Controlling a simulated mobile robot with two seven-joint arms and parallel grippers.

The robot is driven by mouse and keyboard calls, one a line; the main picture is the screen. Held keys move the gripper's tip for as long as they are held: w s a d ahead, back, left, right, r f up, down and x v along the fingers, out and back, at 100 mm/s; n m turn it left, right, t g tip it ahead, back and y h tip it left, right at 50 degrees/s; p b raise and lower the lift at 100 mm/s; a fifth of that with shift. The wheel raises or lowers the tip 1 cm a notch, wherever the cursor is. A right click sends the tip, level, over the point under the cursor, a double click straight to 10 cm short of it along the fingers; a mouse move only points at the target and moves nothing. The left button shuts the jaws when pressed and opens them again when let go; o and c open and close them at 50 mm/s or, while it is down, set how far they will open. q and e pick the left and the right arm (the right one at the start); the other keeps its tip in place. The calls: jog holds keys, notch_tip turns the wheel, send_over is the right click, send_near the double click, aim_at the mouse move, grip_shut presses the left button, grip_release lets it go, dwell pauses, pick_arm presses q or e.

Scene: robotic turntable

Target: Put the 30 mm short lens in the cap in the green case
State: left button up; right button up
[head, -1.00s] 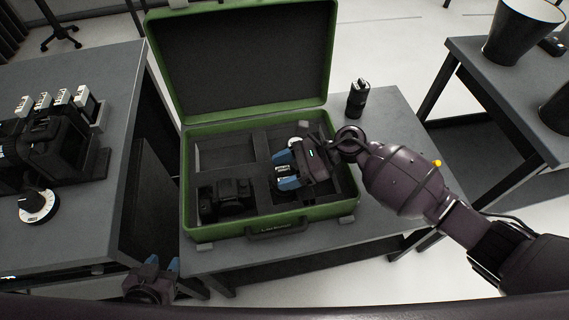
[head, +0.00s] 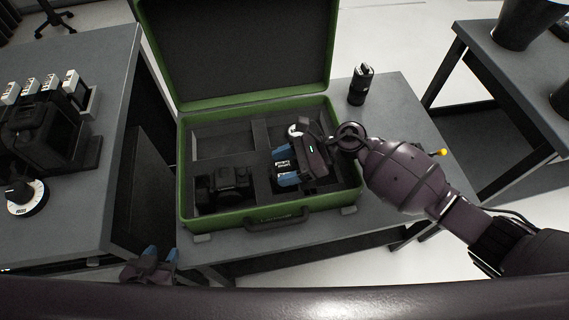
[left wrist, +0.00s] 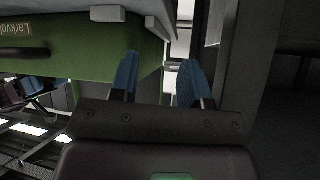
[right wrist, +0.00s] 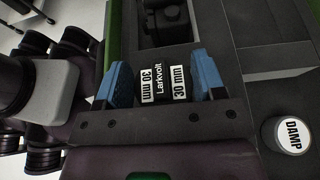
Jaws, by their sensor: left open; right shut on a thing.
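The green case (head: 182,195) stands open on a grey table, its lid raised at the back. My right gripper (head: 284,166) is over the front middle part of the case, shut on a small dark lens (right wrist: 162,85). My left gripper (head: 160,255) is open and empty, low in front of the case's left side. The left wrist view shows the case's front corner beside its fingers.
A black camera (head: 225,188) lies in the front left compartment; the back left compartment looks empty. A black cylinder (head: 360,86) stands on the table behind right. The left table (head: 85,215) holds a black device and dial.

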pick_arm(q)
jog(key=shift+d+f, duration=0.1)
jog(key=shift+f, duration=0.15)
jog(key=shift+s+a+f, duration=0.2)
jog(key=shift+s+f, duration=0.05)
dwell(0.5)
jog(key=shift+d, duration=0.15)
dwell(0.4)
jog(key=shift+f+b, duration=0.1)
jog(key=shift+b, duration=0.2)
jog(key=shift+s+f+g+b, duration=0.15)
jog(key=shift+s+f+b, duration=0.15)
jog(key=shift+f, duration=0.25)
jog(key=shift+s+f+g+b, duration=0.15)
jog(key=shift+f+b, duration=0.2)
jog(key=shift+f, duration=0.15)
pick_arm(e)
jog(key=shift+f, duration=1.1)
jog(key=o, duration=1.1)
jog(key=shift+r, duration=0.1)
jog(key=o, duration=0.4)
